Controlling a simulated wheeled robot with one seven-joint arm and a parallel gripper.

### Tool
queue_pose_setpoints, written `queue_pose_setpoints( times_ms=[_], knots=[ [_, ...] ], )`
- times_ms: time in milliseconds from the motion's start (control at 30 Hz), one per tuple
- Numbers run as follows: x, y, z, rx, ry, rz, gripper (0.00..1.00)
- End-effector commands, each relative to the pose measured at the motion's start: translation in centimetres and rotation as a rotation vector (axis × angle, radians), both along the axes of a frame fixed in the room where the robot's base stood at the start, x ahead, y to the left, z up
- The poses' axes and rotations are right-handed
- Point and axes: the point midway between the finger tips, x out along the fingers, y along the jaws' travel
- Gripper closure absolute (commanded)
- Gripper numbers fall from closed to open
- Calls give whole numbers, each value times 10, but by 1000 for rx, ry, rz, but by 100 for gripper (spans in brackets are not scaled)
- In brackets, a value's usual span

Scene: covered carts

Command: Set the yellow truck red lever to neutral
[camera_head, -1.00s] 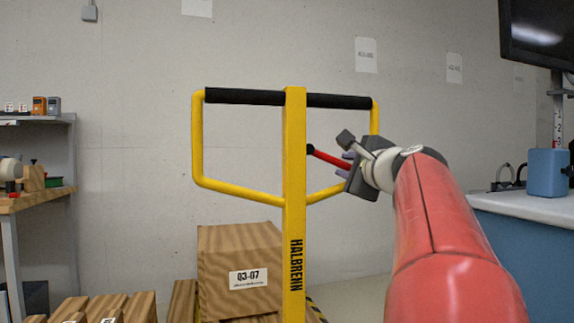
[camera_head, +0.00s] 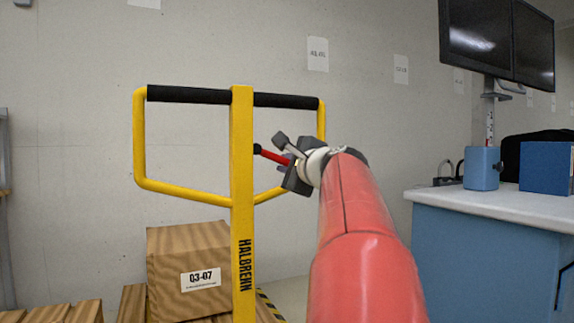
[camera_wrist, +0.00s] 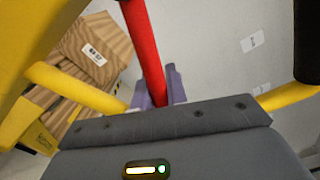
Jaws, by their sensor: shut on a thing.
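The yellow truck handle (camera_head: 241,200) stands upright in front of me, with a black grip bar across its top. The red lever (camera_head: 275,157) comes out to the right of the yellow post from a black pivot and slopes down to the right. My gripper (camera_head: 286,163) is at the lever's right end, inside the handle loop. In the wrist view the red lever (camera_wrist: 143,45) runs down between the two purple fingers of my gripper (camera_wrist: 159,88), which are shut on it. The lever's end is hidden behind my gripper body.
A wooden box (camera_head: 190,245) labelled Q3-07 sits behind the post, with more wooden pieces at lower left. A blue bench (camera_head: 480,245) with a white top, a blue container (camera_head: 482,168) and monitors (camera_head: 497,40) stands at the right.

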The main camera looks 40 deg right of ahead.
Motion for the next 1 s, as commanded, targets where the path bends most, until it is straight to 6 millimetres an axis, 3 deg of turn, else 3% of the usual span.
queue_pose_setpoints(
  times_ms=[400, 700, 733, 767, 1000],
  knots=[
    [-1, -6, 32, -362, 85, 1, 100],
    [-1, -6, 33, -377, 89, 1, 100],
    [-1, -6, 33, -377, 89, 1, 82],
    [-1, -6, 33, -377, 89, 1, 78],
    [-2, -6, 33, -376, 89, 0, 76]
  ],
)
